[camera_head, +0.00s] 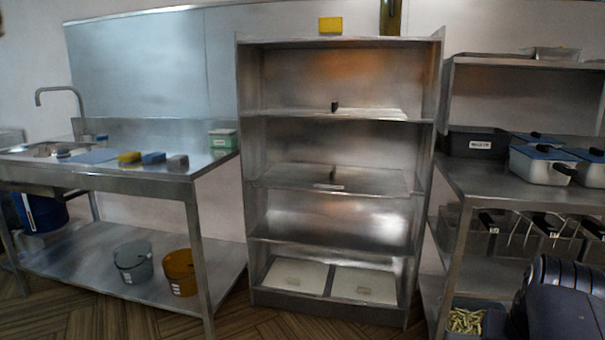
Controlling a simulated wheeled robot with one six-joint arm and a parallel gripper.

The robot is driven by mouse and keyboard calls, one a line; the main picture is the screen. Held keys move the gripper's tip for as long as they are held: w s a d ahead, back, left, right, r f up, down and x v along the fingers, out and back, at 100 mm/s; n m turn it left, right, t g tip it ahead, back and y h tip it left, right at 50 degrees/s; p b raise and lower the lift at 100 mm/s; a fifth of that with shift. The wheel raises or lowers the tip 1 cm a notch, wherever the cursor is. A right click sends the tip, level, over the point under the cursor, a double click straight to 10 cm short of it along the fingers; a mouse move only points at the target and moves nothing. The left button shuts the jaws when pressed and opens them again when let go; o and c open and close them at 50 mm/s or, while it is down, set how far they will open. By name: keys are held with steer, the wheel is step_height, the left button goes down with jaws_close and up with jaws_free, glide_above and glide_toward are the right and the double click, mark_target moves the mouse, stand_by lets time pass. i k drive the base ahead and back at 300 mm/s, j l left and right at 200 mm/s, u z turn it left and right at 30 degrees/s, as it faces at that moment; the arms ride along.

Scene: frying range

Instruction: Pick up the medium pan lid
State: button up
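A metal shelf rack stands in the middle of the head view. A flat metal lid (370,113) with a dark upright knob lies on its upper shelf. A second flat lid (365,181) with a dark knob lies on the shelf below. I cannot tell which of these is the medium pan lid. My gripper is not in view; a dark part of my body shows at the lower right.
A sink counter (95,178) with sponges stands left, with grey (134,262) and orange (181,272) buckets below. A right-hand bench (490,180) holds pots (540,168) with blue lids; pans with handles hang below. Wooden floor (120,322) shows in front.

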mark_target(358, 180)
steer(key=i+u, duration=0.1)
steer(key=i, duration=0.5)
steer(key=i+u, duration=0.1)
steer(key=i, duration=0.5)
steer(key=i+l+u, duration=0.1)
steer(key=i, duration=0.5)
steer(key=i+l+u, duration=0.1)
steer(key=i, duration=0.5)
steer(key=i+l+u, duration=0.1)
steer(key=i+l, duration=0.15)
steer(key=i, duration=0.3)
